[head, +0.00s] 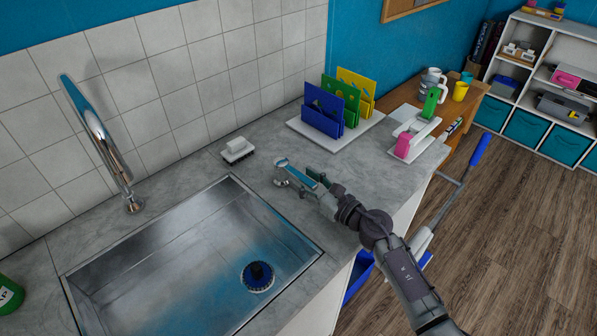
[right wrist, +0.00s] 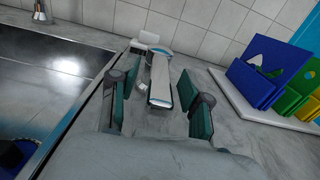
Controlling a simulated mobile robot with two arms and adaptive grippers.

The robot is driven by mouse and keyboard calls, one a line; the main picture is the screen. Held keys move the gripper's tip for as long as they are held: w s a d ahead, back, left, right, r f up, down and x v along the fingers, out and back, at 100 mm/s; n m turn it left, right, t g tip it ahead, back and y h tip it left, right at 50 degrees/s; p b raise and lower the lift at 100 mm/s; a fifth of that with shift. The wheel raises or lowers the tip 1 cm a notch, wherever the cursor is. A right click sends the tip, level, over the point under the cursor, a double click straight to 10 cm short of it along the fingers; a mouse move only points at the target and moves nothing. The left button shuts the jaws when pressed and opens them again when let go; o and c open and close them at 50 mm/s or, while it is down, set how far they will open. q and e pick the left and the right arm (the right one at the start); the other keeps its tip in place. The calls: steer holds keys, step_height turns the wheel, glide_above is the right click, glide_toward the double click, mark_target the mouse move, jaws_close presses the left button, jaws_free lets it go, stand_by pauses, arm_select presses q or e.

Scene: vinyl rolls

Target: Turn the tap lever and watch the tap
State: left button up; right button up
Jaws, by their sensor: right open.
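The chrome tap (head: 105,145) stands behind the sink at the left in the head view, with its tall spout tilted in the picture. No water shows at it. Its base also shows in the right wrist view (right wrist: 40,14). The chrome tap lever (head: 283,165) stands apart on the counter, right of the sink. My right gripper (head: 304,180) is open at the lever. In the right wrist view the lever (right wrist: 160,82) shows between the two open fingers of this gripper (right wrist: 158,100), with space on both sides. Contact is not visible. My left gripper is not in view.
The steel sink (head: 130,245) has a dark drain strainer (head: 257,276). A white brush (head: 237,150) lies behind the lever. Blue, green and yellow boards (head: 323,110) stand on a white tray to the right. A green container (head: 8,295) is at the left edge.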

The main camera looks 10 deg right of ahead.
mark_target(295, 173)
steer(key=shift+x, duration=1.35)
jaws_close()
